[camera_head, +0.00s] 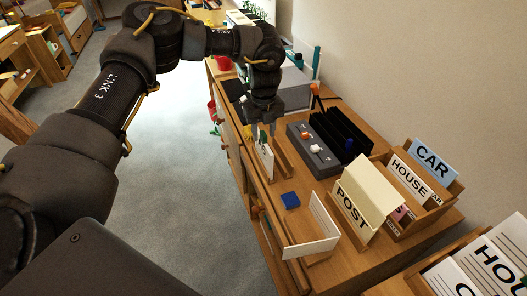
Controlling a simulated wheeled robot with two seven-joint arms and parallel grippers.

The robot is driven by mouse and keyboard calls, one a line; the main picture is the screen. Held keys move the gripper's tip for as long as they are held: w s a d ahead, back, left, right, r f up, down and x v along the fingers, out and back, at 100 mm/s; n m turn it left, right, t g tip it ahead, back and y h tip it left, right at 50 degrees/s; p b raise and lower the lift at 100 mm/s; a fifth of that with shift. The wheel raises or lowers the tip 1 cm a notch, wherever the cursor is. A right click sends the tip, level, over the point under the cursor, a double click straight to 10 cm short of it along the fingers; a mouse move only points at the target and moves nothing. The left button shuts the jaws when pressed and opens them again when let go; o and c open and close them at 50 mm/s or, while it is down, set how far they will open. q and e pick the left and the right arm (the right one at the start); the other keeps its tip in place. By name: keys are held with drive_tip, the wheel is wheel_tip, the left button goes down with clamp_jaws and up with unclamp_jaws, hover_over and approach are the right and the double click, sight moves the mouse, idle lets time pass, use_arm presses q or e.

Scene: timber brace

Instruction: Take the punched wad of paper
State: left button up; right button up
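A white wad of paper (265,160) stands upright in a small wooden holder near the left edge of the desk. I cannot make out punched holes in it. My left gripper (263,133) points down right above this wad, with its two fingertips apart at the top of the paper. It looks open, and the paper's upper edge is close to or between the fingertips. A second white sheet or wad (323,222) stands in another holder at the desk's front. My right gripper is not in view.
A grey device (313,150) with orange and white knobs sits right of the gripper, beside a black slotted rack (341,135). Wooden boxes hold cards marked POST (351,212), HOUSE (408,178) and CAR (432,160).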

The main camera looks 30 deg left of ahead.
sight(263, 150)
use_arm(q)
drive_tip(key=f, duration=0.3)
drive_tip(key=shift+w+a+f+p, duration=0.15)
drive_tip(key=shift+w+f+p, duration=0.15)
drive_tip(key=shift+f, duration=0.1)
drive_tip(key=shift+s+f, duration=0.1)
drive_tip(key=shift+f, duration=0.1)
drive_tip(key=c, duration=0.8)
clamp_jaws()
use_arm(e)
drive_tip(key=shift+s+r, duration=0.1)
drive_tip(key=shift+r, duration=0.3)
